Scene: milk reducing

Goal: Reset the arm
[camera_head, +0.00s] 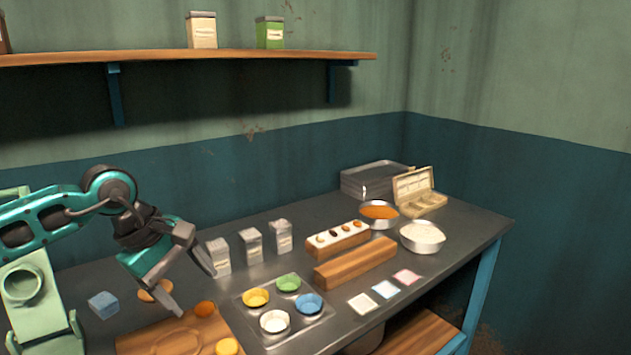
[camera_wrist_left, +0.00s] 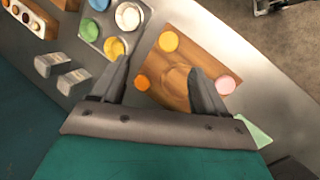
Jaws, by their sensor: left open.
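My left arm comes in from the left in the head view. My left gripper (camera_head: 188,284) is open, with nothing between its fingers. It hangs above the dark worktable, over or near the wooden board (camera_head: 165,343) at the front. In the left wrist view the spread fingers of the left gripper (camera_wrist_left: 158,68) point toward the wooden board (camera_wrist_left: 180,62), which carries an orange round piece (camera_wrist_left: 142,82), a yellow one (camera_wrist_left: 168,42) and a pink one (camera_wrist_left: 225,85). My right gripper is in neither view.
Three lidded containers (camera_head: 251,246) stand right of the left gripper. A tray (camera_head: 296,337) of coloured bowls, wooden blocks (camera_head: 355,262), a white-filled bowl (camera_head: 422,237) and an open box (camera_head: 420,192) lie further right. A blue block (camera_head: 103,304) is at left. A shelf (camera_head: 230,55) runs above.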

